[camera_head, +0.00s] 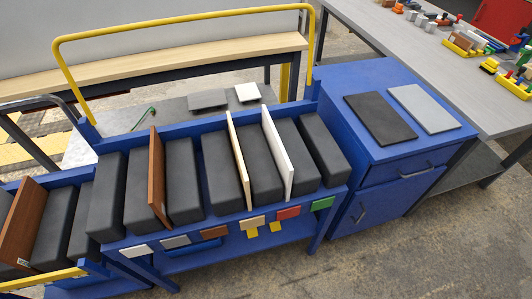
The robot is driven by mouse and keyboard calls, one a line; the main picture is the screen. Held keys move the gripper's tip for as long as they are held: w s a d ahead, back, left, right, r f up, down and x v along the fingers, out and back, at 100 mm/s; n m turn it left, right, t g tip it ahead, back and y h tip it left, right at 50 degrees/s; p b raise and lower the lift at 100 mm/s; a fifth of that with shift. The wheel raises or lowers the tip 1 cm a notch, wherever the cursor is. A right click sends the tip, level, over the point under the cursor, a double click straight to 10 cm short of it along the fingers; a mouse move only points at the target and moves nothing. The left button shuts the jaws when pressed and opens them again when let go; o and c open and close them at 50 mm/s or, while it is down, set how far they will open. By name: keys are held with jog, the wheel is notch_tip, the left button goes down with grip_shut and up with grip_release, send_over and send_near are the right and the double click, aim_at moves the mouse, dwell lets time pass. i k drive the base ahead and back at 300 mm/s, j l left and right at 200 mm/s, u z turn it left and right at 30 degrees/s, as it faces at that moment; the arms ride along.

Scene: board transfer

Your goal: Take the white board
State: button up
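The white board (277,152) stands on edge, leaning slightly, in a slot between dark foam blocks of the blue rack (225,225). Its top edge and one broad face show; its lower edge is hidden in the slot. A cream board (238,160) stands in a slot to its left, with dark blocks between the two. My gripper is not in view.
A brown board (157,180) stands further left, and another brown board (22,222) at far left. A blue cabinet (395,163) at right carries a dark board (380,117) and a light grey board (424,108). A yellow rail (180,18) rises behind the rack.

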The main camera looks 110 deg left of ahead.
aim_at(284, 167)
jog(key=l+u, duration=0.1)
jog(key=u, duration=2.2)
jog(key=j+u, duration=0.15)
jog(key=u, duration=0.3)
jog(key=i+u, duration=0.1)
jog(key=u, duration=0.75)
jog(key=i, duration=0.35)
jog(key=k+j+z, duration=0.05)
